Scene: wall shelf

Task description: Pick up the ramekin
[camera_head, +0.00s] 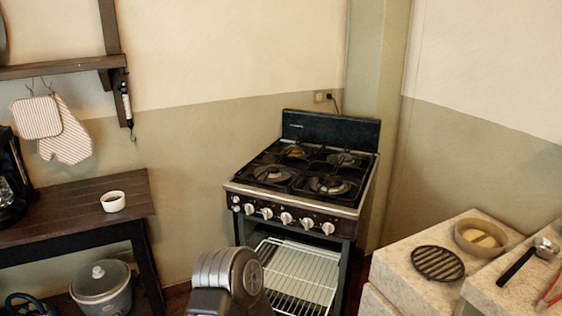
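A small white ramekin (113,203) stands upright on the dark wooden table (60,212) at the left, near the table's right end. Its inside looks dark. Neither of my grippers shows in the head view. A grey rounded link, likely part of my own arm, rises at the bottom centre, well to the right of the ramekin and apart from it.
A black coffee machine (12,180) stands left of the ramekin. A grey pot (103,290) sits below the table. A stove (300,185) with an open oven stands centre. The right counter (400,278) holds a round grate (438,263) and a tan bowl (481,238).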

